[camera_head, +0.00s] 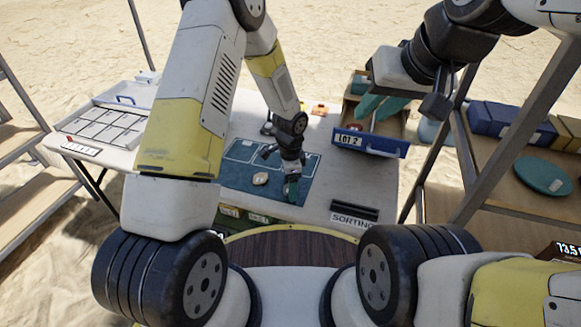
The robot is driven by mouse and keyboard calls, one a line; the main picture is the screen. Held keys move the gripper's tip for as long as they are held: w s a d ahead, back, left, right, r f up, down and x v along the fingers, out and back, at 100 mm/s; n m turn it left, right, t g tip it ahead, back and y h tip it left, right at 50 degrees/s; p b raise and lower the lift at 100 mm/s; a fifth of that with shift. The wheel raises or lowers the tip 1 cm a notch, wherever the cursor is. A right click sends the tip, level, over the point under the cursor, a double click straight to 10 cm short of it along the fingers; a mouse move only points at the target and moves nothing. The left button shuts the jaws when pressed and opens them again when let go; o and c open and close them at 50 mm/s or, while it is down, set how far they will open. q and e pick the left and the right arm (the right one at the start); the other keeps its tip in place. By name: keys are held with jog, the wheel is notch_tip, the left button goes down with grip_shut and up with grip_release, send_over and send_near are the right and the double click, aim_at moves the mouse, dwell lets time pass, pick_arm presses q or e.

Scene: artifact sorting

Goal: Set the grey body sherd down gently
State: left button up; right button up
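A small pale sherd (260,178) lies on the teal mat (236,183) in the middle of the table. I cannot tell whether it is the grey body sherd. My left gripper (291,190) points down over the mat, just right of this sherd and apart from it.
A compartment tray (103,128) stands at the left of the table. A small red item (355,127) lies in the drawer. A SORTING sign (353,213) is at the front edge. Shelves with blue boxes (497,120) and a teal plate (543,175) stand at right.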

pick_arm(q)
jog(key=c, duration=1.4)
jog(key=shift+r, duration=0.1)
